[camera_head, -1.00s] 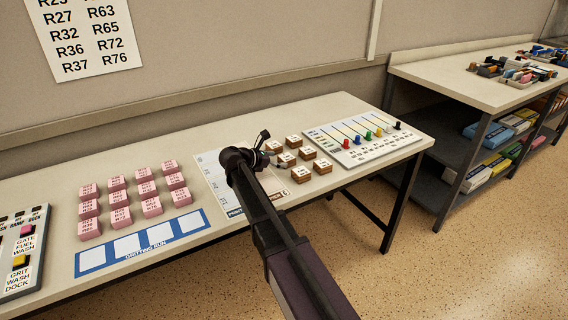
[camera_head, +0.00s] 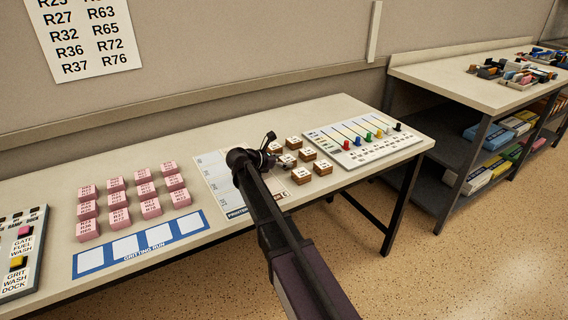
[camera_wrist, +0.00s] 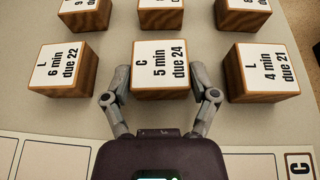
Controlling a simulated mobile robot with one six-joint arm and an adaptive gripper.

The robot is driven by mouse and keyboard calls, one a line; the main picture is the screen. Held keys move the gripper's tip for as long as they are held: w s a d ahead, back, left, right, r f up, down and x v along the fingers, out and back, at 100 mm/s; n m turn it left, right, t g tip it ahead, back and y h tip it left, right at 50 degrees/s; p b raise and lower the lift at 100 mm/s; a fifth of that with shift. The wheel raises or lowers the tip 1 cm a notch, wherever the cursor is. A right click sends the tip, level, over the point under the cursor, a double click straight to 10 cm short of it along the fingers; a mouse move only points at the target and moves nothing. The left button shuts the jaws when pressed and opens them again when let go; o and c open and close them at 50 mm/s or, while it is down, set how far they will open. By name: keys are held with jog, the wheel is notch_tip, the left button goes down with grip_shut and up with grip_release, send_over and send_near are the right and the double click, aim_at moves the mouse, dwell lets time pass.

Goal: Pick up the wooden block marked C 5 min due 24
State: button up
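The wooden block marked C 5 min due 24 (camera_wrist: 161,68) stands upright in the middle of the wrist view, in the near row of wooden blocks. My gripper (camera_wrist: 160,88) is open, with one finger on each side of this block near its lower half. I cannot tell whether the fingers touch it. In the head view my gripper (camera_head: 272,150) is at the left edge of the wooden block group, and it partly hides the blocks there.
Blocks marked L 6 min due 22 (camera_wrist: 64,68) and L 4 min due 21 (camera_wrist: 259,70) stand close on either side. More wooden blocks stand behind. Pink blocks (camera_head: 145,189) are at left, and a board with coloured sliders (camera_head: 362,145) is at right.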

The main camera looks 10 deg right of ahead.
aim_at(284, 159)
jog(key=c, duration=0.4)
jog(key=shift+o, duration=0.2)
jog(key=shift+r, duration=0.15)
notch_tip(284, 159, up, 4)
jog(key=p, duration=0.4)
jog(key=shift+f, duration=0.25)
jog(key=s+d, duration=0.1)
jog(key=s, duration=0.4)
jog(key=s+d, duration=0.1)
jog(key=s, duration=0.4)
jog(key=s+r+p, duration=0.1)
jog(key=s, duration=0.4)
jog(key=shift+s+d+r, duration=0.1)
jog(key=shift+s+d, duration=0.3)
